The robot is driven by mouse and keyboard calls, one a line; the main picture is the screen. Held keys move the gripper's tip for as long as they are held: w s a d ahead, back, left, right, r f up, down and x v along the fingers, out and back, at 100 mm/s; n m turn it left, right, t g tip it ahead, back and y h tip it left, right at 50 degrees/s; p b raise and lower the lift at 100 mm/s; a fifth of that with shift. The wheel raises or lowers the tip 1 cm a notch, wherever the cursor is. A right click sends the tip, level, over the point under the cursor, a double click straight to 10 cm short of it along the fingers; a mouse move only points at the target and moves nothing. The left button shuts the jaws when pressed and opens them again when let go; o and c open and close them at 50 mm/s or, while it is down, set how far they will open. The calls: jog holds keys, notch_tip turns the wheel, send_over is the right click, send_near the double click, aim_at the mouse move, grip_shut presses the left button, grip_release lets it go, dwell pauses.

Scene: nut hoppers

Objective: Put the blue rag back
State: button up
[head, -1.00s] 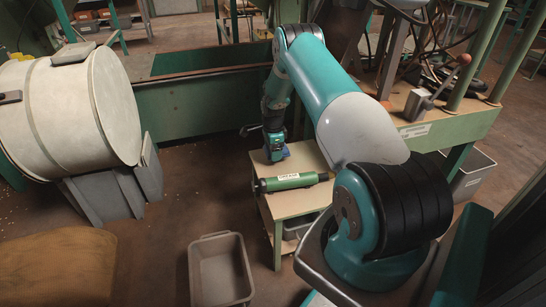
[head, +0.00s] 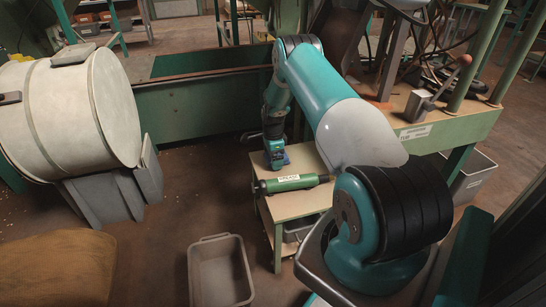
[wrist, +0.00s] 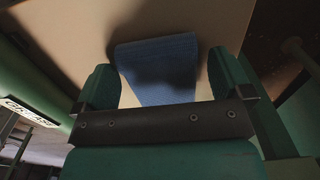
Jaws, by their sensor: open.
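The blue rag (wrist: 157,58) lies flat on the tan top of a small table, between and just beyond my gripper's fingertips in the wrist view. My gripper (wrist: 160,68) is open, with one finger on each side of the rag and nothing held. A dark shadow falls across the rag. In the head view my gripper (head: 277,163) points down over the back of the small table (head: 296,207). It mostly hides the rag there, with only a little blue showing around it.
A green labelled cylinder (head: 290,184) lies across the table in front of my gripper. An empty grey bin (head: 220,270) stands on the floor at front left. A large pale drum (head: 75,110) is at left. A green workbench (head: 440,130) with tools is at right.

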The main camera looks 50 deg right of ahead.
notch_tip(320, 180, up, 12)
jog(key=p, duration=0.3)
jog(key=s+a+r+n+t+y, duration=0.1)
jog(key=a+r+n, duration=0.6)
jog(key=a+r, duration=0.5)
jog(key=s+a+r+n+y, duration=0.1)
jog(key=a+r+n, duration=0.75)
jog(key=a, duration=0.75)
jog(key=s+a+r+n, duration=0.2)
jog(key=s+a+n, duration=0.3)
jog(key=s, duration=0.3)
jog(key=s+a+r+n+y, duration=0.1)
jog(key=s+a+r+n, duration=0.2)
jog(key=s, duration=0.6)
jog(key=s+a+r+n+g+y, duration=0.1)
jog(key=s+a+r+n, duration=0.2)
jog(key=s+a+n, duration=0.5)
jog(key=shift+s+a, duration=0.45)
jog(key=shift+s, duration=0.15)
jog(key=shift+r, duration=0.1)
